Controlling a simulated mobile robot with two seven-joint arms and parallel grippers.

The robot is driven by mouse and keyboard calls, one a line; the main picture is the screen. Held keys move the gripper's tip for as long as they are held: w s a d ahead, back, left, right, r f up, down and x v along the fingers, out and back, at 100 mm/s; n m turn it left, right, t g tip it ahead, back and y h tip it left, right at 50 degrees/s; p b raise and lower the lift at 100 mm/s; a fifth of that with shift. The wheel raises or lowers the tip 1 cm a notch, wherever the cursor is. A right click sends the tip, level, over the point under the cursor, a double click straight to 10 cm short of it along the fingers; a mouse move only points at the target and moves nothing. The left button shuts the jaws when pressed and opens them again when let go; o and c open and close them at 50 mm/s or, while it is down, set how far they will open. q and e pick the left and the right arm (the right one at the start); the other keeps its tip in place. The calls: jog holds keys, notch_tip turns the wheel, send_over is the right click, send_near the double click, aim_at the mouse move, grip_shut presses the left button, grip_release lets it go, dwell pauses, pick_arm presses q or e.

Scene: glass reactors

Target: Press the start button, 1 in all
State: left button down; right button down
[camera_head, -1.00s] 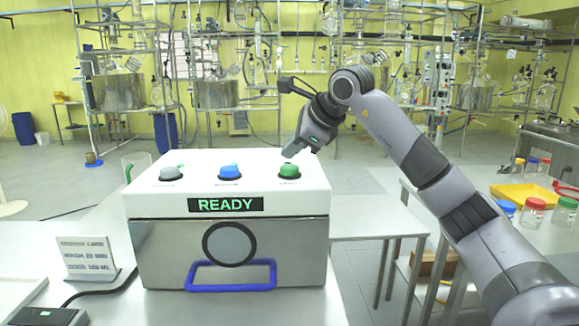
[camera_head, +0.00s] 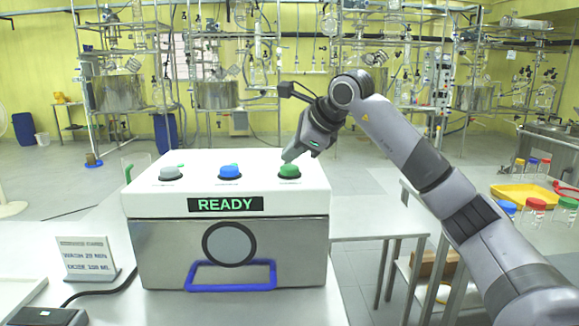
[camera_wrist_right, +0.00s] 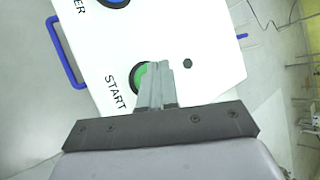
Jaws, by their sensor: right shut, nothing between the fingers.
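The machine (camera_head: 150,205) is a white-topped box with a steel front, standing on the table. Its top carries a grey button (camera_head: 171,174), a blue button (camera_head: 229,171) and a green button (camera_head: 289,171). The green one is labelled START in the right wrist view (camera_wrist_right: 138,78). A display (camera_head: 226,204) on the front edge reads READY. My right gripper (camera_head: 288,158) is shut and empty, its tips just above the green button in the head view. In the right wrist view the fingers (camera_wrist_right: 158,68) partly cover the button. I cannot tell whether they touch it. My left gripper is not in view.
A blue handle (camera_head: 231,288) sticks out at the machine's lower front. A small card (camera_head: 87,260) stands to its left, beside a dark device (camera_head: 46,317). A yellow tray (camera_head: 524,195) and lidded jars (camera_head: 534,211) are at the right. Glass reactors stand behind.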

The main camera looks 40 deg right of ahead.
aim_at(292, 167)
jog(key=shift+f, duration=0.5)
dwell(0.3)
dwell(0.4)
jog(key=shift+r+p, duration=0.8)
jog(key=shift+r, duration=0.1)
notch_tip(292, 167, up, 5)
jog(key=p, duration=0.5)
jog(key=shift+r, duration=0.1)
dwell(0.5)
